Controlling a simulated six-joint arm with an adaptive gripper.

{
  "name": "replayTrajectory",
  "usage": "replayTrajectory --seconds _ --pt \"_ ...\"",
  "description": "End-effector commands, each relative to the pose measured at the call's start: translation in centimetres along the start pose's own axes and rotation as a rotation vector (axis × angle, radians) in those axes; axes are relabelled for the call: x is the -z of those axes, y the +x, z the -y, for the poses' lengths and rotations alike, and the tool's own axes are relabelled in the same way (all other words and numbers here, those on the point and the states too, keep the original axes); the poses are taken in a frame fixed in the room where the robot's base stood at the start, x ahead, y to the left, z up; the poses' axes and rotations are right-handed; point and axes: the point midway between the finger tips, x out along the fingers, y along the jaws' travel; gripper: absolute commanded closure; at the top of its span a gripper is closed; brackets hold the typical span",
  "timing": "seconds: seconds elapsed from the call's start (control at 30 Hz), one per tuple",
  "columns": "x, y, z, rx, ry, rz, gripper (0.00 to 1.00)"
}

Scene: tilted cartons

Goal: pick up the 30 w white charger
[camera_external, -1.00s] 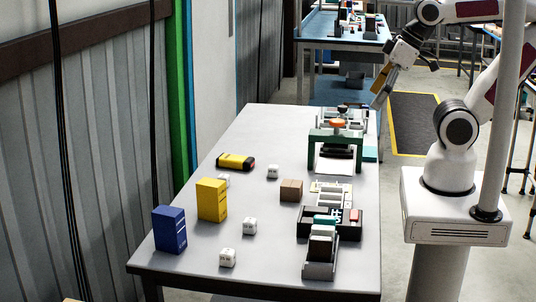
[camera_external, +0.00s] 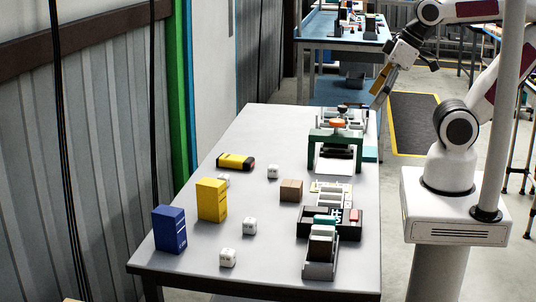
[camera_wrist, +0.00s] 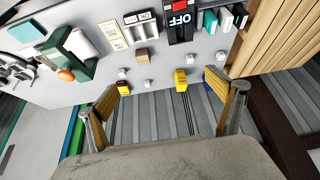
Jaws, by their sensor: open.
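Several small white cube-shaped chargers stand on the grey table (camera_external: 270,205). In the external view, one (camera_external: 273,171) is near the middle, one (camera_external: 224,180) is partly hidden behind the yellow carton, and two (camera_external: 249,225) (camera_external: 227,257) are toward the front. The wrist view also shows small white cubes (camera_wrist: 122,72) (camera_wrist: 220,55). Their markings are too small to read, so I cannot tell which is the 30 W one. My gripper (camera_external: 383,88) is raised beyond the table's right edge, away from the chargers. In the wrist view its fingers (camera_wrist: 165,104) are wide apart and empty.
A yellow carton (camera_external: 212,200) and a blue carton (camera_external: 170,230) stand upright at the left. A yellow-and-black box (camera_external: 235,162) lies down. A brown cube (camera_external: 291,190) is mid-table. A green stand (camera_external: 335,137), a black holder (camera_external: 312,222) and racks line the right side.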

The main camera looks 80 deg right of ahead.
Motion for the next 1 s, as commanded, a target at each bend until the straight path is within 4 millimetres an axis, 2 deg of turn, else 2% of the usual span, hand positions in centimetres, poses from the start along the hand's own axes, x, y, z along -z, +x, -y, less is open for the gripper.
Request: replayTrajectory --seconds 0.03,0.13,0.47,0.63,0.77,0.87,1.0 --pt "0.0 0.0 0.0 0.000 0.000 0.000 0.26" --pt "0.0 0.0 0.0 0.000 0.000 0.000 0.52" --pt "0.0 0.0 0.0 0.000 0.000 0.000 0.52" --pt "1.0 0.0 -0.4 -0.014 0.003 -0.015 0.52" --pt "3.2 0.0 -1.4 -0.045 0.004 -0.047 0.52" --pt "5.7 -0.1 -2.5 -0.080 0.006 -0.086 0.52" --pt "10.2 -0.1 -4.4 -0.137 0.003 -0.155 0.52"
